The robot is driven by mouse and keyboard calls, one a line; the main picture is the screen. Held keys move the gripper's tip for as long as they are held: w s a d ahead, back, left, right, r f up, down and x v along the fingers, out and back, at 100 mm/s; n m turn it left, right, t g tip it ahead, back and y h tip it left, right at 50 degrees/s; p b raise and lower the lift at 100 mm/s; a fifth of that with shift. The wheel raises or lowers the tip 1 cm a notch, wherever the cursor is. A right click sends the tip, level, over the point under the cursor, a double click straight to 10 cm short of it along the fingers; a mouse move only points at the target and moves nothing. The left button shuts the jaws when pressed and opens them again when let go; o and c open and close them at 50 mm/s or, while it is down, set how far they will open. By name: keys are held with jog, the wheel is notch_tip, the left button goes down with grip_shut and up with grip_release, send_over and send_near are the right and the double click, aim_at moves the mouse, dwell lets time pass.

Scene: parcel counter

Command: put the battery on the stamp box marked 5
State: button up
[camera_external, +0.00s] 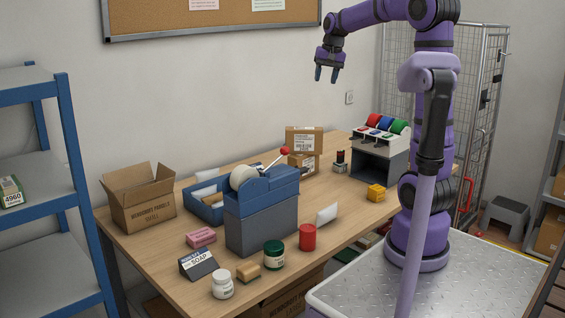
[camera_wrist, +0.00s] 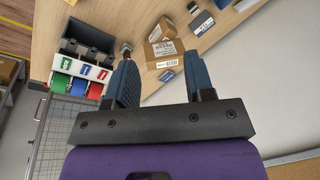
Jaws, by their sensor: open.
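My gripper (camera_external: 326,74) is raised well above the back of the wooden counter, fingers pointing down, open and empty. In the wrist view its two fingers (camera_wrist: 165,90) are spread, with nothing between them in grip. I cannot pick out the battery for certain. No mark 5 is readable on any box. A small dark-topped stamp-like item (camera_external: 340,160) stands left of the roll stand; a red-and-black item (camera_wrist: 126,47) shows beside the left finger.
A roll stand (camera_external: 380,155) with red, blue and green rolls is on the right. Two cardboard boxes (camera_external: 304,140) are stacked at the wall.

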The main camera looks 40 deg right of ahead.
jog(key=s+a+f+n+t, duration=0.1)
jog(key=s+a, duration=0.3)
jog(key=s, duration=0.5)
jog(key=s+a+f+n+t, duration=0.1)
jog(key=s+a+f+n, duration=0.2)
jog(key=s, duration=0.6)
jog(key=s+a+f+n+t, duration=0.1)
jog(key=s+a+f+n, duration=0.1)
jog(key=s+a, duration=0.3)
jog(key=s+n, duration=0.1)
jog(key=s, duration=0.3)
jog(key=shift+a+n+h, duration=0.2)
jog(key=shift+n+h, duration=0.2)
